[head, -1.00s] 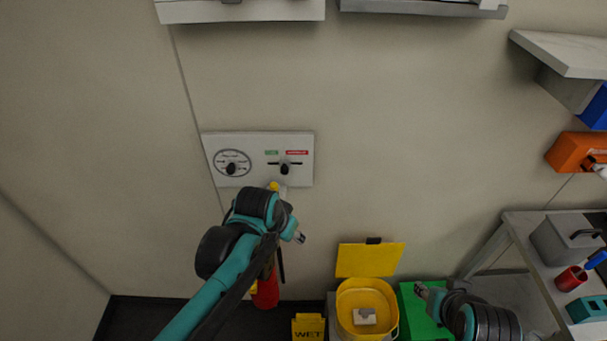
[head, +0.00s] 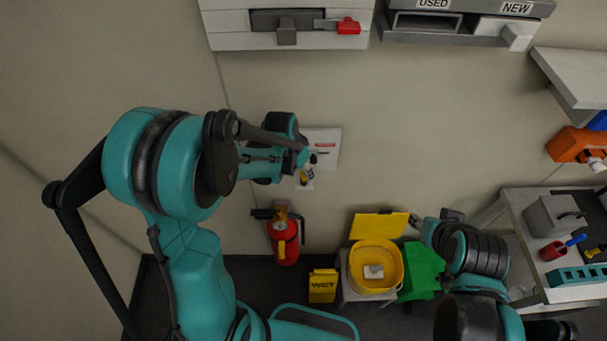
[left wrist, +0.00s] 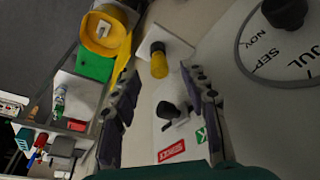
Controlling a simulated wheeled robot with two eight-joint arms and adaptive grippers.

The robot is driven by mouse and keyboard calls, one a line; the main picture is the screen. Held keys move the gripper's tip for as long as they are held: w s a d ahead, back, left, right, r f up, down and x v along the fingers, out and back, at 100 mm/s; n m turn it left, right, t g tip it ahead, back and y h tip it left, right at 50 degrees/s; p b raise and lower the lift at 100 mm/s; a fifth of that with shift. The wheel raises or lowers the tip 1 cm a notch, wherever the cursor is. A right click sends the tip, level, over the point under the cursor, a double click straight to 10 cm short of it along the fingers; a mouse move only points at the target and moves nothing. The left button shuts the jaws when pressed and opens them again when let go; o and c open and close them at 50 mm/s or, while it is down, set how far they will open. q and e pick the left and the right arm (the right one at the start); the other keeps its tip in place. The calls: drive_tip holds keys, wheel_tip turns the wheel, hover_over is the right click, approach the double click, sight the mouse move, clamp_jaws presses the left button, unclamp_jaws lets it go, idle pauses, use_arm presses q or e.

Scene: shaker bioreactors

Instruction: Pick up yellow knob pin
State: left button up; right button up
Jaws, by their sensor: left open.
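The yellow knob pin (left wrist: 159,64) has a yellow barrel and a dark collar. It sticks out from a small white plate (left wrist: 177,45) on the wall; in the head view it shows small (head: 303,178), just below the gripper. My left gripper (left wrist: 164,82) is open and empty, its two dark fingers either side of the line to the pin; the pin lies beyond the fingertips, apart from them. In the head view the left gripper (head: 304,152) is in front of the wall panel and hides much of it. My right gripper (head: 418,222) is small at lower right; its jaws are unclear.
The wall panel (head: 331,143) has black knobs; a dial (left wrist: 285,60) is close at the right. A red fire extinguisher (head: 284,240) is below. A yellow lidded bin (head: 376,268) and green box (head: 421,270) stand near the floor. A bench (head: 540,215) is at right.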

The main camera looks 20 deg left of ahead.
sight(303, 174)
use_arm(q)
drive_tip(key=shift+x, duration=1.9)
drive_tip(key=shift+s, duration=0.1)
drive_tip(key=c, duration=0.9)
drive_tip(key=shift+r, duration=0.15)
